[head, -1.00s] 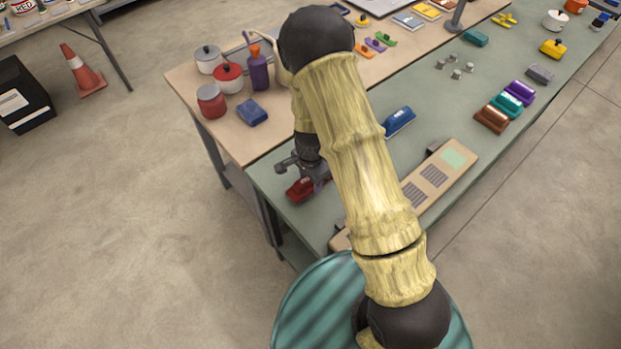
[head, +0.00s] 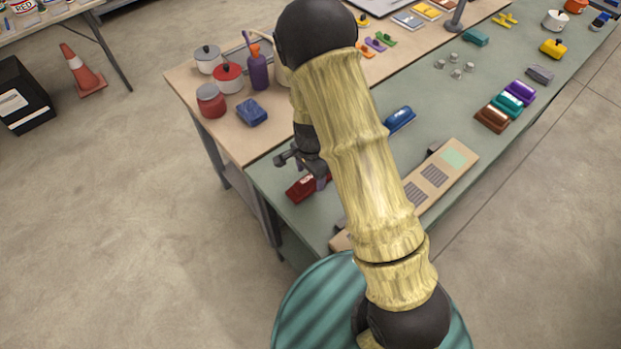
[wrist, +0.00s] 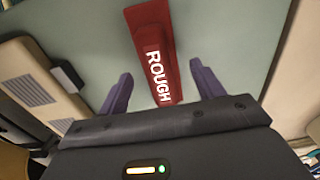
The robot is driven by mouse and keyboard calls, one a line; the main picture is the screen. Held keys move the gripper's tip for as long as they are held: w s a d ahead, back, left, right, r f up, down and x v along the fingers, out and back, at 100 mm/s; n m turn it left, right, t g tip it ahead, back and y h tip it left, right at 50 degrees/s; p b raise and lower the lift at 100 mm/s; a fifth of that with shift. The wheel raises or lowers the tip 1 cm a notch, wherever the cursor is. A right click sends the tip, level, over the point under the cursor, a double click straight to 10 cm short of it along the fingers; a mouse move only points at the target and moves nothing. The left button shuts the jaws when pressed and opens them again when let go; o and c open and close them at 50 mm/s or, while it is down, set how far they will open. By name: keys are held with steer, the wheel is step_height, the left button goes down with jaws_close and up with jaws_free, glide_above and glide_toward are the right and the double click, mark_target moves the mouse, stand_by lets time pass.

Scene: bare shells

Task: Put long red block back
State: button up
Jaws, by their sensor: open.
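A long red block (head: 302,188) lies on the green tabletop near its front left corner, in the head view. In the wrist view the red block (wrist: 154,45) shows white letters reading "ROUGH". My gripper (wrist: 162,80) is open, with its two purple fingers apart on either side of the block's near end as seen there. Nothing is held. Whether the fingers are down at the block's height cannot be told. In the head view my gripper (head: 313,174) is beside and above the block, partly hidden by my arm.
A tan panel (head: 450,180) with grey patches and a green patch lies right of my arm. A blue block (head: 400,118) is behind my arm. Brown (head: 491,119), teal (head: 506,105) and purple (head: 521,90) blocks stand at right. Pots and a blue sponge-like block (head: 252,112) are on the wooden table.

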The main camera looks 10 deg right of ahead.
mark_target(311, 177)
step_height(311, 177, up, 9)
steer(key=shift+b, duration=0.3)
steer(key=shift+r, duration=0.1)
stand_by(0.4)
steer(key=s+d+r+n+t, duration=0.2)
steer(key=s+d+r+n, duration=0.7)
steer(key=s+n, duration=0.2)
steer(key=shift+s+d+r+t, duration=0.3)
steer(key=shift+s+r, duration=0.1)
steer(key=shift+s, duration=0.25)
